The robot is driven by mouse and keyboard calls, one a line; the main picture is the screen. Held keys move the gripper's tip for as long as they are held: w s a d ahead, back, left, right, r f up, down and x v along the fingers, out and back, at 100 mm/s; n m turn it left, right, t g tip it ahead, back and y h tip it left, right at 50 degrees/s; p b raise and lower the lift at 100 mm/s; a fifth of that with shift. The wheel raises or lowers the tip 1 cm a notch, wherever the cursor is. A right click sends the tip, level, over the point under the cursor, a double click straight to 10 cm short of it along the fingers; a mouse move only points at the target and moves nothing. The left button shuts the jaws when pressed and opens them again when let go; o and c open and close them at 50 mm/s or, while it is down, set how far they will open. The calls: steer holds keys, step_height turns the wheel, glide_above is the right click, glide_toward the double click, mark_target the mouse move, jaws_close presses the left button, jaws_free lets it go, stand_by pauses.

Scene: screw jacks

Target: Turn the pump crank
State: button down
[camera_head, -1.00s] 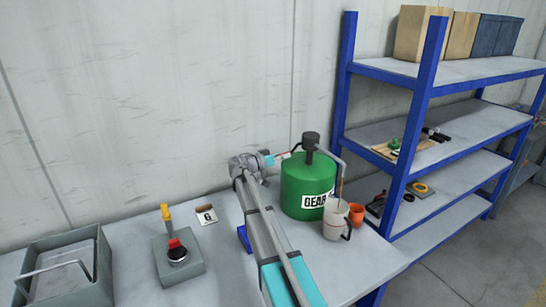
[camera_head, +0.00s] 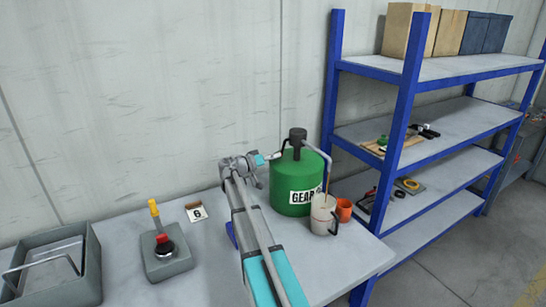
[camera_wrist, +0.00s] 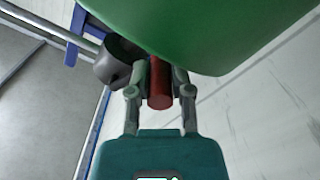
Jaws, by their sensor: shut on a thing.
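A green drum (camera_head: 285,180) marked GEAR stands on the bench with a dark pump head (camera_head: 297,136) on top. It also shows large in the wrist view (camera_wrist: 200,30). My gripper (camera_head: 266,158) is at the drum's upper left, beside the pump head. In the wrist view its fingers (camera_wrist: 160,78) are shut on the crank's red handle (camera_wrist: 159,90). The crank's arm is mostly hidden. A grey spout bends down at the right, and a thin brown stream runs from it into a white mug (camera_head: 321,218) with a dark handle.
An orange cup (camera_head: 344,210) stands right of the mug. A grey box with a yellow lever and red-and-black knob (camera_head: 164,252), a small card (camera_head: 196,212) and a grey tray (camera_head: 92,265) are at left. A blue shelf rack (camera_head: 402,150) stands close at right.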

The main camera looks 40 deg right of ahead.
stand_by(0.3)
steer(key=c, duration=0.5)
jaws_free()
steer(key=shift+a, duration=0.1)
steer(key=shift+c, duration=0.2)
steer(key=shift+s, duration=0.15)
steer(key=w+a, duration=0.1)
steer(key=a, duration=0.7)
